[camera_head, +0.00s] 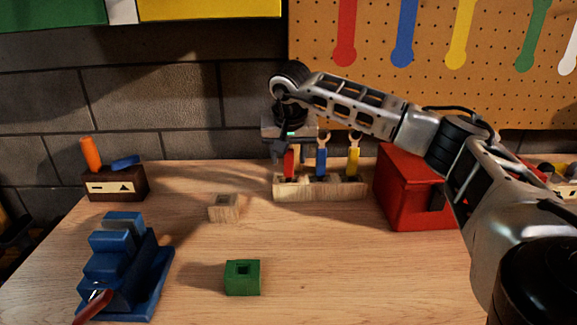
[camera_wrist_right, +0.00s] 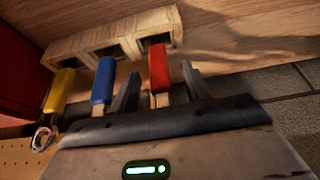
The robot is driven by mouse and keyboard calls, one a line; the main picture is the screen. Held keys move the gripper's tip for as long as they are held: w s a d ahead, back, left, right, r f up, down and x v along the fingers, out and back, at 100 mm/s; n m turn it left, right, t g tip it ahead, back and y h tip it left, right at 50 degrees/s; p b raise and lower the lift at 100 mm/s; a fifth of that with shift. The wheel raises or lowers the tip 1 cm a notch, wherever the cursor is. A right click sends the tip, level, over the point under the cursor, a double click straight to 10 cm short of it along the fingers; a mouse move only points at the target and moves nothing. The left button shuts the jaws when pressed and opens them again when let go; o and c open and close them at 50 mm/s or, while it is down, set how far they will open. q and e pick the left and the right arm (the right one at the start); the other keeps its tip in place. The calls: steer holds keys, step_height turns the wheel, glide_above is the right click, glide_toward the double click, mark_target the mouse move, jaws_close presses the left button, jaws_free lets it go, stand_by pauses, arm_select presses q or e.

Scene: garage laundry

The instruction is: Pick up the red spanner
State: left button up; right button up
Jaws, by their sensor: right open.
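The red spanner (camera_head: 289,165) stands upright in the leftmost slot of a wooden holder (camera_head: 340,190) at the back of the bench. A blue spanner (camera_head: 321,163) and a yellow spanner (camera_head: 353,162) stand to its right in the same holder. My right gripper (camera_head: 286,155) is over the red spanner, pointing down. In the right wrist view, the open right gripper (camera_wrist_right: 158,72) has its fingers on either side of the red spanner (camera_wrist_right: 158,67), with a visible gap to each. The spanner's upper end is hidden there by the gripper body. My left gripper is out of view.
A red box (camera_head: 405,195) stands close to the holder's right. A wooden block (camera_head: 223,208), a green block (camera_head: 242,278) and a blue vise (camera_head: 120,265) are to the left and front. A pegboard (camera_head: 430,90) rises behind. The bench middle is clear.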

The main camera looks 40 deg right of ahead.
jaws_close()
steer(key=shift+r, duration=0.1)
